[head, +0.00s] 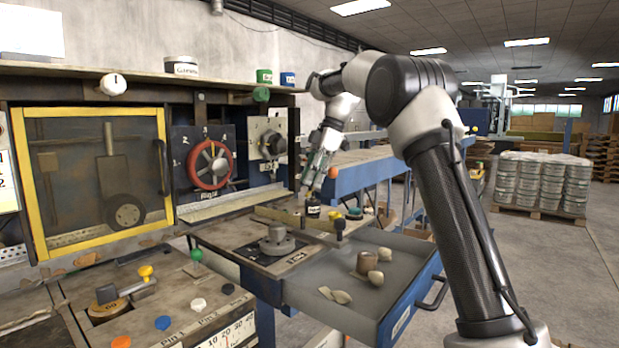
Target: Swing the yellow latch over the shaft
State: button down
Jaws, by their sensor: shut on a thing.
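A yellow knob (145,272) stands on the bench top at lower left, beside a short grey bar (135,287). It may be the latch; I cannot tell whether the bar is the shaft. My gripper (315,182) is well to the right and higher, above the far end of the grey bench. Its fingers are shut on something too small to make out. An orange ball (333,172) shows right at the fingers, but whether it is held is unclear. A dark labelled jar (313,207) is just below the fingertips; contact is unclear.
A yellow-framed door (169,170) and red handwheel (209,165) are on the machine at left. An open grey drawer (312,290) holds several small items. Blue (163,323), white (198,304) and green (196,255) knobs stand near the yellow one.

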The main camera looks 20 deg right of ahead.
jog(key=shift+d+n+g, duration=0.4)
jog(key=shift+n, duration=0.6)
jog(key=c, duration=1.3)
grip_release()
jog(key=shift+r, duration=0.1)
jog(key=v, duration=0.7)
jog(key=shift+r, duration=0.2)
jog(key=shift+d, duration=0.1)
